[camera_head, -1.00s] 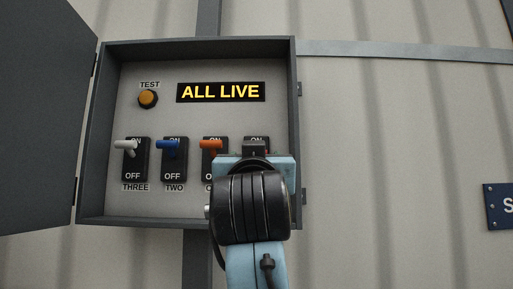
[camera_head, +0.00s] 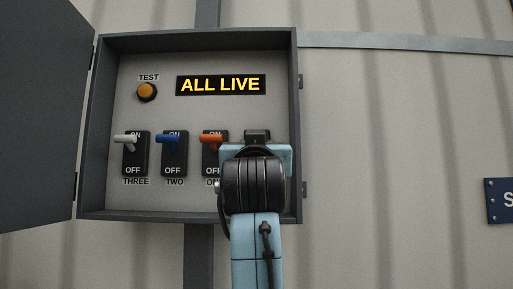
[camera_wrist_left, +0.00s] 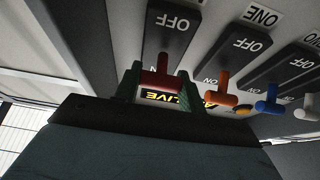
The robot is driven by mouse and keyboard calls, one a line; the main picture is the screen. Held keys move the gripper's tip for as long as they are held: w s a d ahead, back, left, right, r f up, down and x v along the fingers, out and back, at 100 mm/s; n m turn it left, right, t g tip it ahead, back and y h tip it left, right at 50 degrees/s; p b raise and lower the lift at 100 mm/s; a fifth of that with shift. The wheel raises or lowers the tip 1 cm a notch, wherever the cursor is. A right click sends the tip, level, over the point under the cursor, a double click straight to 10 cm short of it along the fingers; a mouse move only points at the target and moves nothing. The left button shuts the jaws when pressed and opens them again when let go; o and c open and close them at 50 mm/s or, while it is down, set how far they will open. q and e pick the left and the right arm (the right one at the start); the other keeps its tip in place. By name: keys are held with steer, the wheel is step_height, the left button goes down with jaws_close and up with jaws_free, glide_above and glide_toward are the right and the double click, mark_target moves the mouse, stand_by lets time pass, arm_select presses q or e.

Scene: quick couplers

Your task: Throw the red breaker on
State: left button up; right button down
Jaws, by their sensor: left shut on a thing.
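The red breaker lever (camera_wrist_left: 162,78) is in the left wrist view, between the green fingers of my left gripper (camera_wrist_left: 158,86), which is shut on it. Its black plate (camera_wrist_left: 172,35) shows the OFF label uncovered; the lever is at the opposite end, where the other levers are at ON. In the head view my left arm hides the red breaker, and the fingertips are out of sight. The display (camera_head: 221,85) reads ALL LIVE in yellow. My right gripper is in neither view.
White (camera_head: 127,139), blue (camera_head: 168,139) and orange (camera_head: 212,138) levers stand left of my arm, all at ON. An orange TEST button (camera_head: 147,91) is above them.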

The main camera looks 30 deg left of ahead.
arm_select(q)
steer(key=shift+w+a+r+g+h+p, duration=0.15)
steer(key=shift+r+g+h+p, duration=0.7)
steer(key=shift+p, duration=1.65)
steer(key=shift+w+r+g+h+p, duration=0.15)
steer(key=shift+r+g+p, duration=0.35)
steer(key=shift+g+p, duration=1.4)
steer(key=shift+c, duration=0.3)
steer(key=shift+f+t+p, duration=0.1)
steer(key=shift+t+p, duration=0.15)
steer(key=shift+p, duration=0.85)
steer(key=o, duration=1)
steer(key=shift+f, duration=0.1)
steer(key=b+v, duration=0.3)
steer(key=v, duration=1)
steer(key=shift+s+b, duration=0.3)
